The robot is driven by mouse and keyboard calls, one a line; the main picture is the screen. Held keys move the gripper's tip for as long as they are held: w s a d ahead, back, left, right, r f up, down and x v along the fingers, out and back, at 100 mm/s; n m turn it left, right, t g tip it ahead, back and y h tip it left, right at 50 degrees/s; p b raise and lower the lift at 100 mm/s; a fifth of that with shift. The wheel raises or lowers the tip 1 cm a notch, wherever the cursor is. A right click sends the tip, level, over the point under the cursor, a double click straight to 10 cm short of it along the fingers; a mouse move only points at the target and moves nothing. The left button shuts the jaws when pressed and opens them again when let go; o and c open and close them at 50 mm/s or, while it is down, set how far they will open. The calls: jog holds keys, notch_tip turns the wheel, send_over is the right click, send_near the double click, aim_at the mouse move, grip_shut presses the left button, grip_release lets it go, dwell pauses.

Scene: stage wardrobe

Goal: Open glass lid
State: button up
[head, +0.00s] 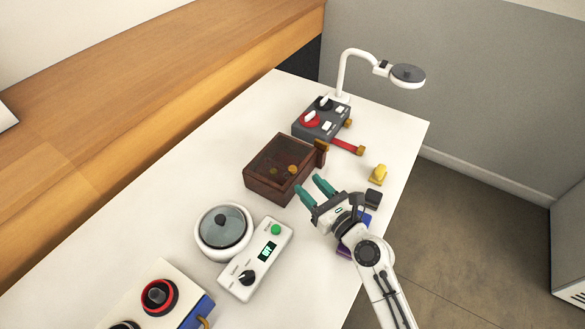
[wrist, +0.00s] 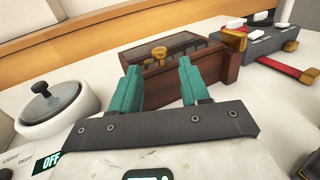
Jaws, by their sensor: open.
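A dark brown wooden box with a glass lid (head: 281,154) stands on the white table, and the lid looks shut. Brass-coloured pieces show at the lid, but whether they lie under the glass or on it I cannot tell. In the wrist view the box (wrist: 222,72) is straight ahead, with the glass lid (wrist: 180,45) on top. My gripper (head: 317,189) is open and empty, with teal fingers, just to the right of the box in the head view. In the wrist view its fingertips (wrist: 160,72) point at the box's near wall, seemingly just short of it.
A round white pot with grey lid (head: 223,228) and a white control panel (head: 256,259) stand nearer. A grey switch box (head: 321,119) with a red lever (head: 347,146) and a white lamp (head: 407,74) stand beyond. A yellow piece (head: 378,174) and a dark block (head: 373,198) lie right.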

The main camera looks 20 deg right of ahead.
aim_at(296, 171)
jog(key=x, duration=0.8)
jog(key=shift+c, duration=0.4)
grip_shut()
jog(key=shift+s, duration=0.1)
